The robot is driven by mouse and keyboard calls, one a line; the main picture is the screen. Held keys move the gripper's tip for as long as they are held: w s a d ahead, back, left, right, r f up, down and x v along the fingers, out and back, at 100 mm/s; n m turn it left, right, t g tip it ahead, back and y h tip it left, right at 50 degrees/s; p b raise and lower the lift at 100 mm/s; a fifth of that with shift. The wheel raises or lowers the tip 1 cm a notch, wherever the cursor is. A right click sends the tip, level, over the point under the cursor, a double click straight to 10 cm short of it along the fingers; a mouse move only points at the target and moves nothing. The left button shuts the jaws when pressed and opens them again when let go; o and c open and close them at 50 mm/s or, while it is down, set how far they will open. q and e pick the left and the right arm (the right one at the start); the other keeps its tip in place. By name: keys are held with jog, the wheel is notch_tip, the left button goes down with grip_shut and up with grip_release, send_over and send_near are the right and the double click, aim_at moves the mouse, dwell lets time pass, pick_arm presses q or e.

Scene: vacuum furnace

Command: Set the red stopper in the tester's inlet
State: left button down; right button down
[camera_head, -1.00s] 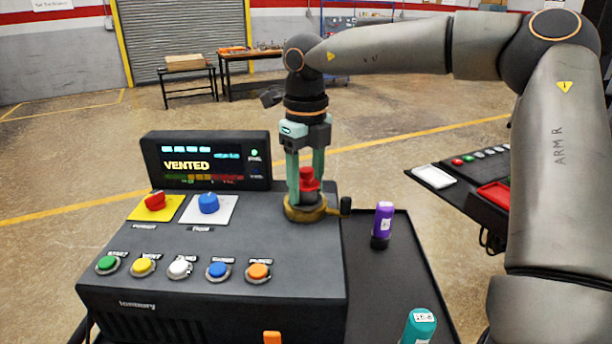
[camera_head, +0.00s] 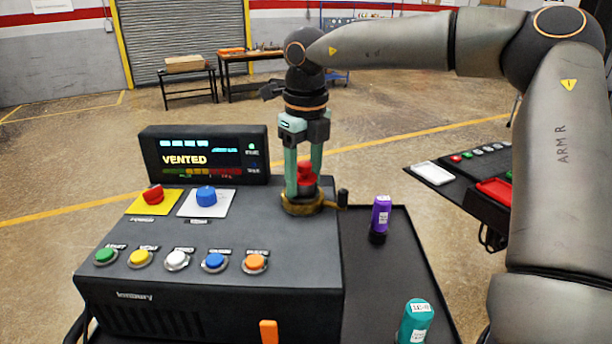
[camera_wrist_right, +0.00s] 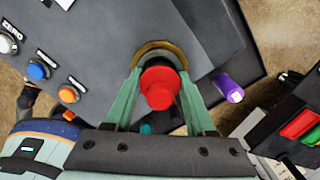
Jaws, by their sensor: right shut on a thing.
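The red stopper (camera_head: 306,176) is upright between the fingers of my right gripper (camera_head: 304,184), which is shut on it. It stands at the brass inlet (camera_head: 301,206) on the tester's top right; its lower end is hidden, so I cannot tell how deep it sits. The tester (camera_head: 215,240) is a dark box whose screen (camera_head: 206,157) reads VENTED. My left gripper is not in view.
A purple-labelled vial (camera_head: 381,216) and a teal vial (camera_head: 415,322) stand on the black tray (camera_head: 365,275) right of the tester. A small dark knob (camera_head: 343,197) sits beside the inlet. Several coloured buttons (camera_head: 178,260) and two knobs are on the panel. Another console (camera_head: 470,172) stands at right.

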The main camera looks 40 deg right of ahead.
jog(key=shift+c, duration=2.1)
grip_release()
jog(key=f, duration=0.1)
jog(key=s+f, duration=0.1)
jog(key=shift+a+f+g, duration=0.1)
jog(key=shift+f+g, duration=0.2)
jog(key=shift+o, duration=1.4)
jog(key=shift+w+r, duration=0.15)
jog(key=shift+r, duration=0.2)
notch_tip(320, 180, up, 13)
jog(key=shift+w+r, duration=0.1)
jog(key=shift+r, duration=0.6)
